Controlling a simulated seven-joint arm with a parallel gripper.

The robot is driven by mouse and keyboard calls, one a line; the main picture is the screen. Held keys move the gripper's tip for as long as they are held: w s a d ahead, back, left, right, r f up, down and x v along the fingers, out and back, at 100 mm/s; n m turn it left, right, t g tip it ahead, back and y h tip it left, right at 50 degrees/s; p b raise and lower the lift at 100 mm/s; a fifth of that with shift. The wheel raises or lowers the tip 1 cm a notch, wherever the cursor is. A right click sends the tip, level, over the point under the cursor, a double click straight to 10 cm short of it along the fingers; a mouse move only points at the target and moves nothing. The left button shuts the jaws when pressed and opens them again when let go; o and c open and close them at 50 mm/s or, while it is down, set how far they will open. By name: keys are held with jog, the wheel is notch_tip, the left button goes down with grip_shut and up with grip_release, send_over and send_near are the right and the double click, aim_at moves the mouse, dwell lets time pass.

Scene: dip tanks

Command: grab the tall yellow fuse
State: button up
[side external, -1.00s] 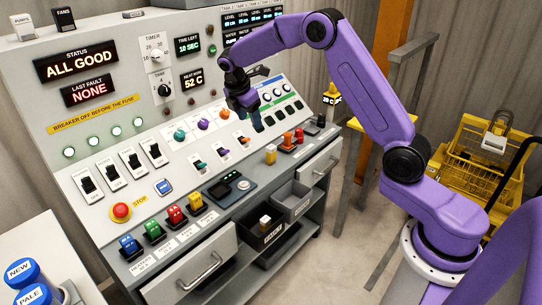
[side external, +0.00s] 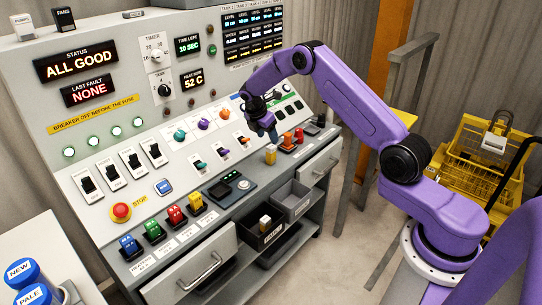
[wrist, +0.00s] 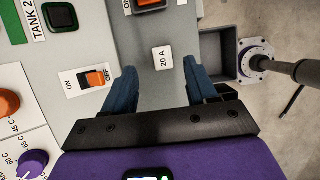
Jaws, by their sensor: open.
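A tall yellow fuse (side external: 270,157) with a pale top stands upright on the console's front ledge, right of the middle in the side external view. My gripper (side external: 269,135) is just above it, blue fingers pointing down. In the wrist view my gripper (wrist: 160,70) is open, with nothing held between its fingers. A white square marked "20 A" (wrist: 163,60) lies between and slightly beyond the fingertips; it looks like the fuse's top, but its yellow sides are not visible there.
Orange and red switches (side external: 288,141) stand close to the right of the fuse. A black device (side external: 229,187) lies to its left. An orange switch (wrist: 95,79) is near the left finger in the wrist view. An open grey bin (side external: 291,199) is below the ledge.

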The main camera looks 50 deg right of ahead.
aim_at(271, 147)
jog(key=shift+a+x, duration=0.2)
jog(key=shift+x, duration=1.55)
jog(key=shift+a+x, duration=0.15)
jog(key=shift+x, duration=1.55)
jog(key=shift+s+f, duration=0.15)
jog(key=c, duration=1.1)
